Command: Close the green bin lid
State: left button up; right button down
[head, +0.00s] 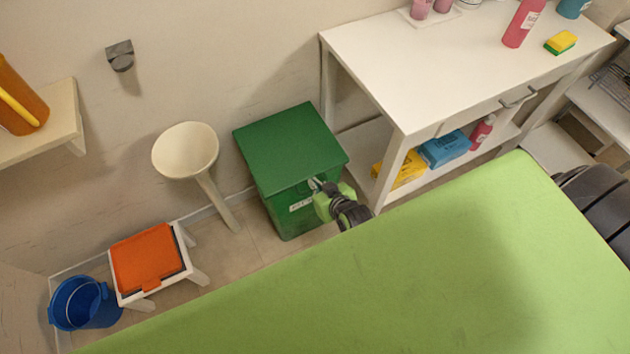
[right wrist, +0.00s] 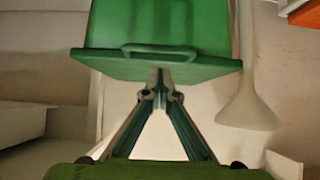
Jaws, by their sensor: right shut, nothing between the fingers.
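The green bin (head: 290,215) stands on the floor against the wall. Its green lid (head: 288,143) lies over the top and looks down; I cannot tell whether a small gap remains. My right gripper (head: 316,184) is at the front edge of the bin, near the lid's front rim. In the right wrist view the bin appears upside down, with the lid and its handle (right wrist: 160,49) in front of the fingertips (right wrist: 160,74). The right fingers are together with nothing between them; contact with the lid is unclear. My left gripper is out of view.
A white table (head: 455,60) with a lower shelf stands right of the bin. A white pedestal basin (head: 185,150) is left of it. An orange-topped stool (head: 147,262) and blue bucket (head: 85,303) are further left. A large light-green surface (head: 400,270) fills the foreground.

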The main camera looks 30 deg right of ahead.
jog(key=s+f+v, duration=0.1)
jog(key=v, duration=0.9)
